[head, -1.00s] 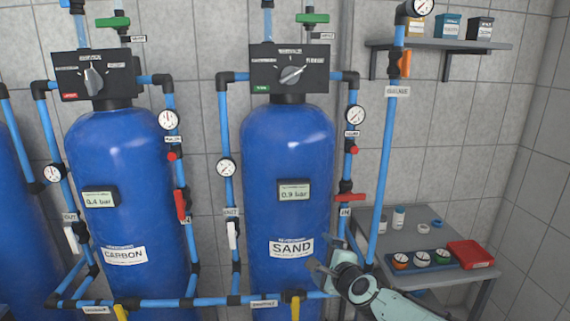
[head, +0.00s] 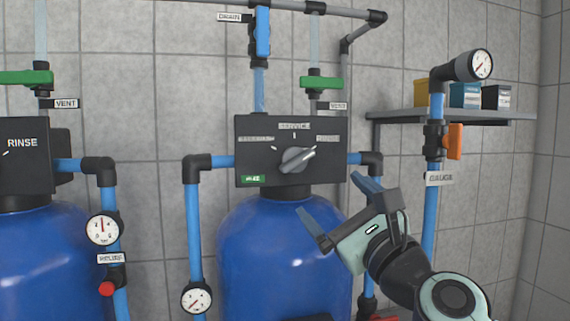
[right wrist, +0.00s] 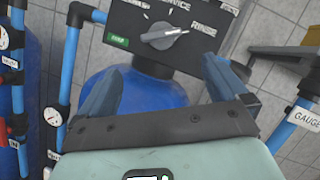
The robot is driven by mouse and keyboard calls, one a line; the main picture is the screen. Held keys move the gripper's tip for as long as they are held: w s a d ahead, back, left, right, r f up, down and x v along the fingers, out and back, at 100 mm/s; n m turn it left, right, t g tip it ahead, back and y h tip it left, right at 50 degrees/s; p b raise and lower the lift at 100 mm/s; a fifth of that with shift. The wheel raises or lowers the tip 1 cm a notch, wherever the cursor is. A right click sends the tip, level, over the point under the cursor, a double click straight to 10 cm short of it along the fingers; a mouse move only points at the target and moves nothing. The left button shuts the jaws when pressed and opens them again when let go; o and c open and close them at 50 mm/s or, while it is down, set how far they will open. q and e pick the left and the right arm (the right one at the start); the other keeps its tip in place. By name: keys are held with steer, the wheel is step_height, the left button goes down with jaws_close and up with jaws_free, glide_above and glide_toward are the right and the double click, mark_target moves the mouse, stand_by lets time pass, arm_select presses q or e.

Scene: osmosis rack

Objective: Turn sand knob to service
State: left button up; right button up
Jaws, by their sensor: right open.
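The sand knob (head: 297,159) is a grey dial on a black valve head (head: 245,155) atop a blue tank (head: 270,250). Its pointer aims up and right toward the RINSE label; the SERVICE label is at top centre. My right gripper (head: 335,207) is open and empty, below and right of the knob, apart from it. In the right wrist view, the knob (right wrist: 163,35) shows beyond and between the two spread fingers (right wrist: 160,85). My left gripper is not in view.
Blue pipes (head: 193,230) flank the tank, with a pressure gauge (head: 197,298) at left. A gauge pipe (head: 430,220) with an orange handle (head: 454,141) stands right of my arm. A green vent handle (head: 321,83) is above the valve head. A shelf (head: 400,116) holds small boxes.

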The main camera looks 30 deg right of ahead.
mark_target(301, 164)
steer(key=p+x, duration=0.2)
steer(key=x, duration=0.2)
steer(key=p+x, duration=0.2)
steer(key=x, duration=0.1)
steer(key=p+x, duration=0.2)
steer(key=x, duration=0.2)
steer(key=shift+w+r, duration=0.2)
steer(key=shift+r, duration=0.3)
steer(key=shift+w, duration=0.6)
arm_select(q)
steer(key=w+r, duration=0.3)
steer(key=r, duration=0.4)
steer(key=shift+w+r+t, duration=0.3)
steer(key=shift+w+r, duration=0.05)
arm_select(e)
steer(key=shift+s, duration=0.1)
steer(key=c, duration=1)
